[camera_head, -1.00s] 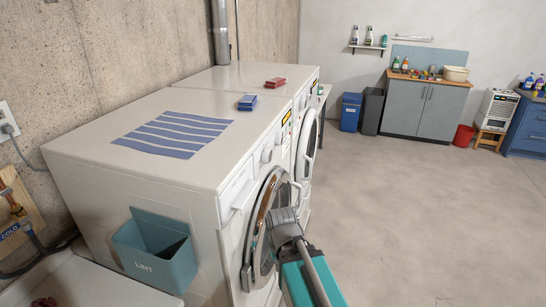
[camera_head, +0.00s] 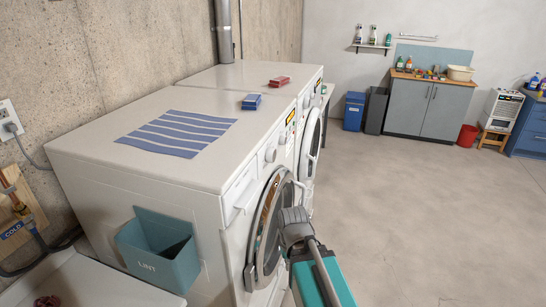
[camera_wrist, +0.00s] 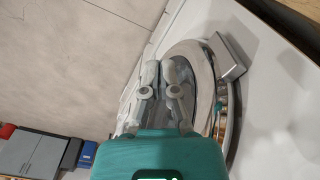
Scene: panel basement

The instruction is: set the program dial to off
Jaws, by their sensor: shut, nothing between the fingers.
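The near white front-loading machine (camera_head: 246,193) has small round knobs on its upper front panel, one of them a knob (camera_head: 271,155) near the drawer. I cannot tell which is the program dial or read any marks on it. My gripper (camera_head: 294,217) is in front of the round door (camera_head: 267,229), below and apart from the knobs. In the wrist view my gripper (camera_wrist: 160,70) has its two grey fingers close together, empty, beside the chrome door ring (camera_wrist: 222,100). The knobs do not show clearly in the wrist view.
A blue box (camera_head: 252,101), a red box (camera_head: 279,82) and a striped cloth (camera_head: 178,133) lie on top of the machines. A teal lint bin (camera_head: 158,262) hangs on the near side. The door handle (camera_head: 301,193) sticks out near my gripper. Floor to the right is clear.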

